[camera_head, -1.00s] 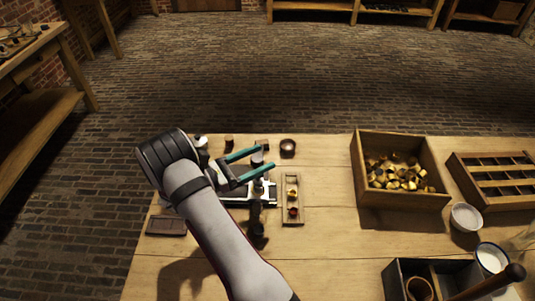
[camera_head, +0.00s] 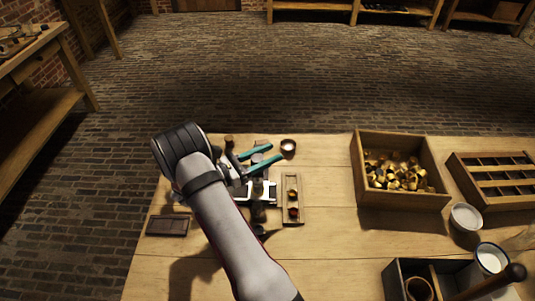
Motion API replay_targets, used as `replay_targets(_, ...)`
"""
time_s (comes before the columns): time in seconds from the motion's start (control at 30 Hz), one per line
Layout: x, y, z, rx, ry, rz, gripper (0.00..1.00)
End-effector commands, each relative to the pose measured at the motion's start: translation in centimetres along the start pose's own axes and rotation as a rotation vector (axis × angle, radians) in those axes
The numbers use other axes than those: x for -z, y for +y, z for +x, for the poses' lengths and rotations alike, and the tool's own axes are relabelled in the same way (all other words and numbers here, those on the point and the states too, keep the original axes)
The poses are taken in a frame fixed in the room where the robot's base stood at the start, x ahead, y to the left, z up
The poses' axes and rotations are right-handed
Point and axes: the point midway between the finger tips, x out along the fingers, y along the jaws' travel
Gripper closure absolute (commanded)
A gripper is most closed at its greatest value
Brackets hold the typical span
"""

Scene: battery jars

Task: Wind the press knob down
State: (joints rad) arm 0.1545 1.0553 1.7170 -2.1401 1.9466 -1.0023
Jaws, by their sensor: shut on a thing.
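The press (camera_head: 268,192) stands near the left part of the table, a pale metal frame with dark parts, partly hidden behind my arm. The fingertips extend past the knob to the upper right. The contact itself is too small to see clearly.
A wooden tray (camera_head: 292,221) with small parts stands right of the press. A box of brass pieces (camera_head: 404,199) stands further right. A dark flat block (camera_head: 167,226) lies at the left. Bare tabletop lies in front.

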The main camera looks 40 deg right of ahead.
Motion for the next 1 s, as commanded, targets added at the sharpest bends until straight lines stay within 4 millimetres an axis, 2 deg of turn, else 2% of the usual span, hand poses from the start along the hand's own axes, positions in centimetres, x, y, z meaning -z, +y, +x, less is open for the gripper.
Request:
replay_targets(0.37, 0.0, -0.3, 0.0, 0.096, 0.001, 0.002, 1.00)
replay_targets(1.0, 0.1, -1.7, -0.5, 0.564, 0.003, 0.003, 1.00)
